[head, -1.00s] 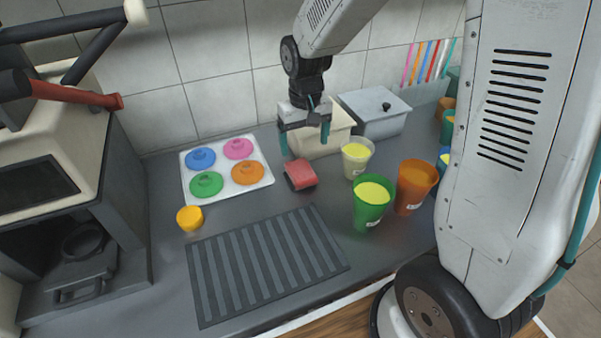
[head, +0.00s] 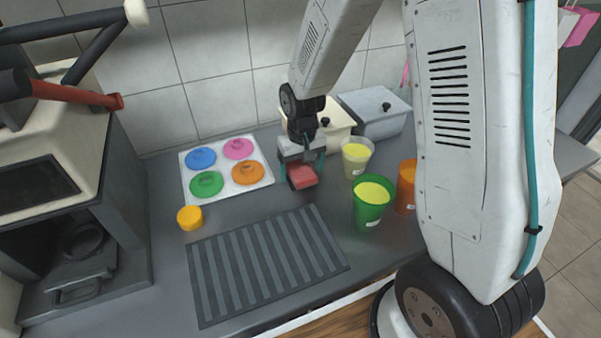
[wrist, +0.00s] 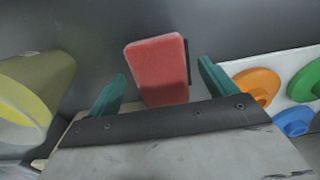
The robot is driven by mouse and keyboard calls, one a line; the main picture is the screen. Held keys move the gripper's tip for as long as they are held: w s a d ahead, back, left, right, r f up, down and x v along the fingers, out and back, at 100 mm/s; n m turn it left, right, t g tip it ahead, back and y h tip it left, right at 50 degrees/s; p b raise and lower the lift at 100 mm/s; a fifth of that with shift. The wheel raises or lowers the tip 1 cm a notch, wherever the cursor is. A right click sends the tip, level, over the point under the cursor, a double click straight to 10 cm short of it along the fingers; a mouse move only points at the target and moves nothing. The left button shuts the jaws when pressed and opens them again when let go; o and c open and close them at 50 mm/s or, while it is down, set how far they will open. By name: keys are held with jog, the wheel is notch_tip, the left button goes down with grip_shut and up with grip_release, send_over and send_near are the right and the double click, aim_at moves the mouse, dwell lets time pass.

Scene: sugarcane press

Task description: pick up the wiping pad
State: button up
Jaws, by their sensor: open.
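The wiping pad (head: 302,177) is a small red block with a dark edge. It lies on the grey counter, right of the tray of lids. In the wrist view the red pad (wrist: 158,68) is between and just beyond the two teal fingers. My gripper (head: 303,172) is open and low over the pad, with a finger to each side of it. In the wrist view my gripper (wrist: 158,88) shows clear gaps between each finger and the pad. The pad's far end is partly hidden by my gripper in the head view.
A white tray (head: 226,188) with coloured lids is to the left. A pale yellow cup (head: 356,158), a green cup (head: 371,206) and an orange cup (head: 405,188) stand to the right. Lidded bins are behind. A ribbed mat (head: 268,265) and yellow piece (head: 190,217) lie in front.

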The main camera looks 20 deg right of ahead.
aim_at(301, 173)
jog(key=c, duration=1.1)
jog(key=shift+o, duration=0.2)
jog(key=shift+r, duration=0.1)
jog(key=shift+s+a+r, duration=0.15)
notch_tip(301, 173, up, 6)
jog(key=shift+s+a+r, duration=0.1)
jog(key=shift+r, duration=0.1)
jog(key=s+a, duration=1.2)
jog(key=s, duration=0.3)
jog(key=shift+o, duration=0.3)
jog(key=shift+a, duration=0.1)
